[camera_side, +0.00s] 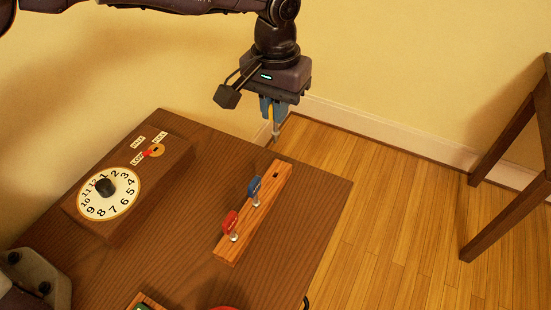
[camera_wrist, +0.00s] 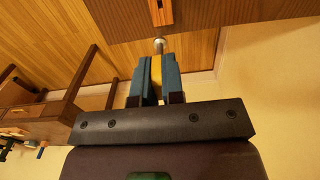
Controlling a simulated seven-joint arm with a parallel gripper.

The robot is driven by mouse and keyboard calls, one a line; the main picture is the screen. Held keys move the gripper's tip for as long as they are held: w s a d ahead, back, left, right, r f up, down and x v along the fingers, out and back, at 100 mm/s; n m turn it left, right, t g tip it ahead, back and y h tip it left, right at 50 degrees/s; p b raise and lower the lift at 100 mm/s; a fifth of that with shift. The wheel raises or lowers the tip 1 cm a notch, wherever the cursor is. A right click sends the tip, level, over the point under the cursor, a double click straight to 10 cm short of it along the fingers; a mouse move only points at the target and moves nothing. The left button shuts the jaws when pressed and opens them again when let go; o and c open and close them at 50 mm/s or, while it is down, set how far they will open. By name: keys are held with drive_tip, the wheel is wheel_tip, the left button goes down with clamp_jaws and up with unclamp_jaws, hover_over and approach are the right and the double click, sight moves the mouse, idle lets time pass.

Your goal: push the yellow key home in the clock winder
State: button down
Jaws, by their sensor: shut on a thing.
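My gripper (camera_side: 273,116) is shut on the yellow key (camera_wrist: 156,77), whose yellow head shows between the blue fingers in the wrist view. The key's metal shank (camera_side: 276,131) points down, above the desk's far edge and clear of the rack. The wooden key rack (camera_side: 226,248) holds a red key (camera_side: 230,222) and a blue key (camera_side: 254,188) upright; its far hole (camera_side: 276,174) is empty. A brown box with a numbered white dial (camera_side: 121,201) and black knob, likely the clock winder, stands at left. A brass plate (camera_side: 158,151) with a red pointer is on its top.
The dark wooden desk (camera_side: 185,225) is bare between box and rack. A green item on wood (camera_side: 146,304) and a red item (camera_side: 225,308) are cut off at the bottom edge. A wooden stand (camera_side: 508,140) is at right, away from the desk.

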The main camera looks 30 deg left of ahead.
drive_tip(key=shift+r, duration=0.25)
drive_tip(key=shift+a, duration=0.1)
drive_tip(key=w+a+r+n, duration=0.1)
drive_tip(key=a+r, duration=0.1)
drive_tip(key=a, duration=0.5)
drive_tip(key=a+r+n, duration=0.1)
drive_tip(key=a+r, duration=0.1)
drive_tip(key=a, duration=0.4)
drive_tip(key=s+a+f+m, duration=0.2)
drive_tip(key=s+a+f, duration=0.2)
drive_tip(key=s+a, duration=0.4)
drive_tip(key=a, duration=0.3)
drive_tip(key=shift+s+a+f, duration=0.25)
drive_tip(key=shift+a+f, duration=0.05)
drive_tip(key=shift+f, duration=0.05)
